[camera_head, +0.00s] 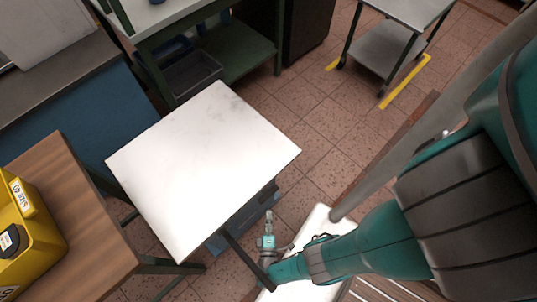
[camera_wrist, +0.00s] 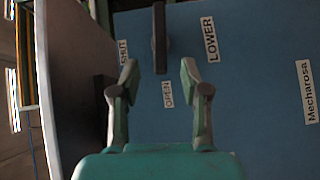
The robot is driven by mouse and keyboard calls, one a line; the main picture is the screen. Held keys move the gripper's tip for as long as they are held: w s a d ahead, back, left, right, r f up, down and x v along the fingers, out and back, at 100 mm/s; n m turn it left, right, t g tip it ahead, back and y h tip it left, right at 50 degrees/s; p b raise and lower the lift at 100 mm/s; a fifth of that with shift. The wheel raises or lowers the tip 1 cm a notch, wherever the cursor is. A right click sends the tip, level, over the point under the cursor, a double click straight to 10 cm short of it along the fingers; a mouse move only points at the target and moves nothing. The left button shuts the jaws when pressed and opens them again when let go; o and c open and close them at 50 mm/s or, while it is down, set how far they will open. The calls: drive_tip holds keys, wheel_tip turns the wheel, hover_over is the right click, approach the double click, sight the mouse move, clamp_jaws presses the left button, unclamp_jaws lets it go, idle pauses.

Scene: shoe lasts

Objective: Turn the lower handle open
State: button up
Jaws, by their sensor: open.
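The lower handle (camera_wrist: 159,35) is a dark upright bar in the wrist view, standing in front of a blue panel (camera_wrist: 250,120). White labels read LOWER (camera_wrist: 210,39), OPEN (camera_wrist: 168,94) and SHUT (camera_wrist: 124,52). My gripper (camera_wrist: 158,70) is open, with one fingertip on each side of the handle's lower end. Gaps show on both sides, and I cannot tell how far in front of the handle the fingers are.
The white tabletop (camera_head: 205,165) overhangs left of my gripper. A dark table leg (camera_head: 247,258) passes close by. A yellow box (camera_head: 25,235) stands on a wooden table (camera_head: 85,215). Tiled floor (camera_head: 320,115) is open toward a grey cart (camera_head: 385,45).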

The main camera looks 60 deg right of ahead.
drive_tip(key=shift+v, duration=0.85)
